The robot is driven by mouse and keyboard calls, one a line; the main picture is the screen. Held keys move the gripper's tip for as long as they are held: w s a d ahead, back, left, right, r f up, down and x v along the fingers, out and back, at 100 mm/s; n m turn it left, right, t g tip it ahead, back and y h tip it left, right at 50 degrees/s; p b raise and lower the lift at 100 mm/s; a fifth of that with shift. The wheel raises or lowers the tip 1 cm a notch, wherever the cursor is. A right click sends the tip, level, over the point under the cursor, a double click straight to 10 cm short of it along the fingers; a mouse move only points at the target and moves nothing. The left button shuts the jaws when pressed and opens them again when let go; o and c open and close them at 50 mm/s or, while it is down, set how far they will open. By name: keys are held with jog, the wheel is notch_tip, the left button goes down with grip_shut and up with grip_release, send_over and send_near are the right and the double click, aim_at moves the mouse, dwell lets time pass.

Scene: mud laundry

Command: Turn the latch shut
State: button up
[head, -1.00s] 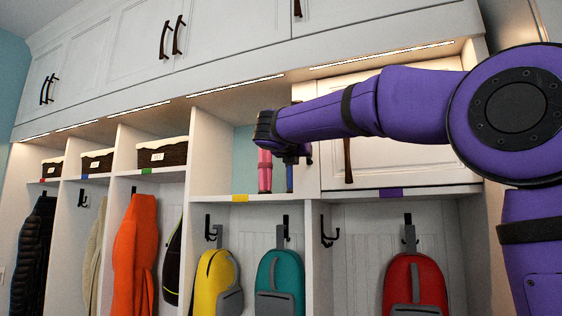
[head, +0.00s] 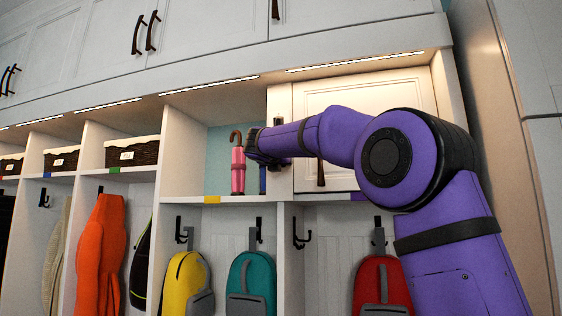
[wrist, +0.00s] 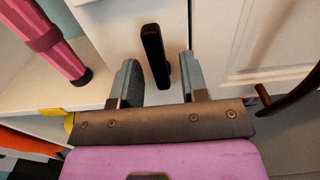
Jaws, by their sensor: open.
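The latch (wrist: 155,55) is a dark, narrow bar on the white upright beside the cabinet door. In the wrist view it stands nearly upright, tilted slightly, between my gripper's (wrist: 158,65) two grey fingers. The fingers are apart, one on each side of the latch, with a visible gap on the left; contact on the right is unclear. In the head view my gripper (head: 256,148) is at the left of the closed-looking white cabinet door (head: 375,100) and hides part of the upright. The door also fills the right of the wrist view (wrist: 225,50).
The door's dark curved handle (wrist: 292,98) is right of my gripper. A pink umbrella (head: 238,172) and a blue item (head: 262,180) stand in the open cubby to the left. Backpacks, including a teal one (head: 252,285), hang below the shelf.

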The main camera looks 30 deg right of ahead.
jog(key=shift+c, duration=0.4)
grip_shut()
jog(key=shift+m, duration=0.4)
jog(key=m, duration=1.1)
jog(key=f+m, duration=0.1)
jog(key=m, duration=0.5)
jog(key=shift+s+d, duration=0.35)
